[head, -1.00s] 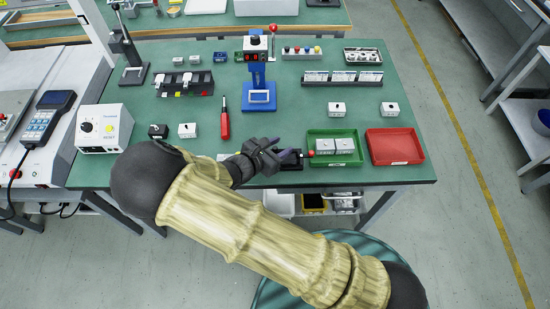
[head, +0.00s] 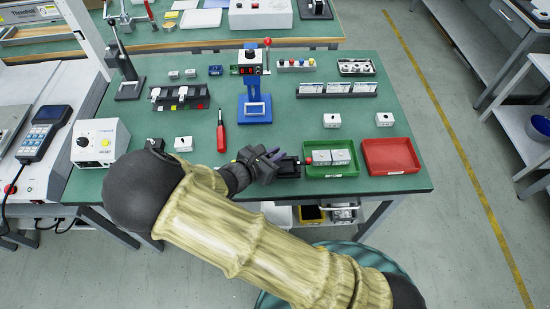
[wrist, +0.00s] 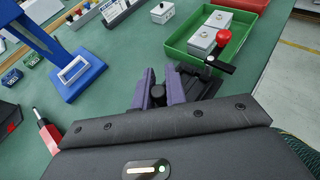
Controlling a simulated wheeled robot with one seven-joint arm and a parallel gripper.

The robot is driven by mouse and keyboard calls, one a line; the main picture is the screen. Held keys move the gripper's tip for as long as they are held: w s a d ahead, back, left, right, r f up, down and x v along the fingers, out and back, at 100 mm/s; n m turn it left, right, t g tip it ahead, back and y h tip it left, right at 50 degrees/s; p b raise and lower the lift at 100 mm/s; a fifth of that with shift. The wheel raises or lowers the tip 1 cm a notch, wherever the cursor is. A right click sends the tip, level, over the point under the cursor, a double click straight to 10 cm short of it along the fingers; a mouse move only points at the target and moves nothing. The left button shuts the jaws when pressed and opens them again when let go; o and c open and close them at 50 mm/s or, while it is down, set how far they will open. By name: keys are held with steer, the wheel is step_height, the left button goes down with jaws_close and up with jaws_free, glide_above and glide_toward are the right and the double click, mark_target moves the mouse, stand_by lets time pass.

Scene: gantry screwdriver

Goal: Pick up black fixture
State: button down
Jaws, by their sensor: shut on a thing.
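The black fixture (head: 288,166) lies low at the front of the green table, just left of the green tray. Its red knob and black lever show in the wrist view, where a dark part of the fixture (wrist: 205,82) shows beside my fingers. My gripper (head: 274,156) is at the fixture's left end. In the wrist view, the purple fingers of my gripper (wrist: 160,88) are closed on a dark upright part of it. My fingers and wrist hide much of the fixture. I cannot tell whether it is clear of the table.
The green tray (head: 340,172) with grey-white blocks is close to the right of the fixture, and a red tray (head: 393,170) is beyond it. A blue stand (head: 255,107) and a red screwdriver (head: 221,138) are behind. The table between them is mostly clear.

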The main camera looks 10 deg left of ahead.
step_height(320, 180, up, 26)
steer(key=p, duration=0.2)
steer(key=shift+f+p, duration=0.15)
steer(key=shift+p, duration=0.25)
stand_by(0.3)
